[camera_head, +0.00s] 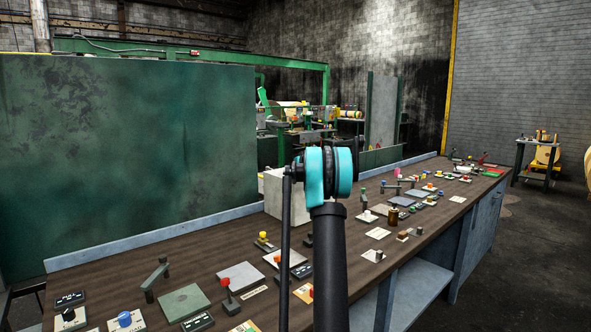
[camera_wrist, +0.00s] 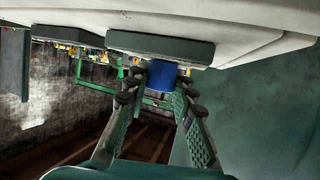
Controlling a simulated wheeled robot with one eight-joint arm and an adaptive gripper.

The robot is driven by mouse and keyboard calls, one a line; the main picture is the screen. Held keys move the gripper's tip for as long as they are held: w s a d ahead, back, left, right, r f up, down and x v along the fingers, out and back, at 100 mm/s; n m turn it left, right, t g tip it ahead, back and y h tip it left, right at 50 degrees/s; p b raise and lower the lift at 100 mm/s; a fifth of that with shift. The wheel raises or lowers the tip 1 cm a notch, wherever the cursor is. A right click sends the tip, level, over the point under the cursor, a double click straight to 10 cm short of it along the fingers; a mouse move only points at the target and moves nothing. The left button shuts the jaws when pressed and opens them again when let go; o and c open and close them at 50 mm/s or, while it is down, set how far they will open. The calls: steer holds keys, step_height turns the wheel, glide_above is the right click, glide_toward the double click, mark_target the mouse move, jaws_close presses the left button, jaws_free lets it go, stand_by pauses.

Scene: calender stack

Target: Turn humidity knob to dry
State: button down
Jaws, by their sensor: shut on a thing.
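In the wrist view, a blue round knob (camera_wrist: 161,77) stands out from a pale panel (camera_wrist: 240,32) along the top of the picture. My gripper (camera_wrist: 160,84) has its two green padded fingers on either side of this knob, shut on it. A grey block (camera_wrist: 160,46) sits on the panel just above the knob. No humidity or dry marking can be read, nor the knob's turn. In the head view my arm stands in the middle and my gripper cannot be made out.
A long brown workbench (camera_head: 215,256) carries several knobs, levers and plates. A pale box (camera_head: 274,192) stands behind my arm, partly hidden. Another blue knob (camera_head: 124,319) and a black knob (camera_head: 68,314) are at the bottom left. A green panel (camera_head: 130,150) rises behind the bench.

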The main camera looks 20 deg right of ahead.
steer(key=shift+a+m+g+h, duration=0.1)
steer(key=shift+m+g+h, duration=0.5)
steer(key=shift+m+h, duration=1.2)
steer(key=shift+m+g+h, duration=0.6)
steer(key=shift+m+h, duration=1)
steer(key=shift+h, duration=0.4)
steer(key=shift+m+g+h, duration=1.8)
steer(key=shift+m+g, duration=0.3)
steer(key=shift+m, duration=0.3)
steer(key=shift+g, duration=0.3)
steer(key=c, duration=1.3)
jaws_free()
steer(key=shift+o, duration=0.2)
steer(key=v, duration=1.2)
steer(key=shift+f, duration=0.25)
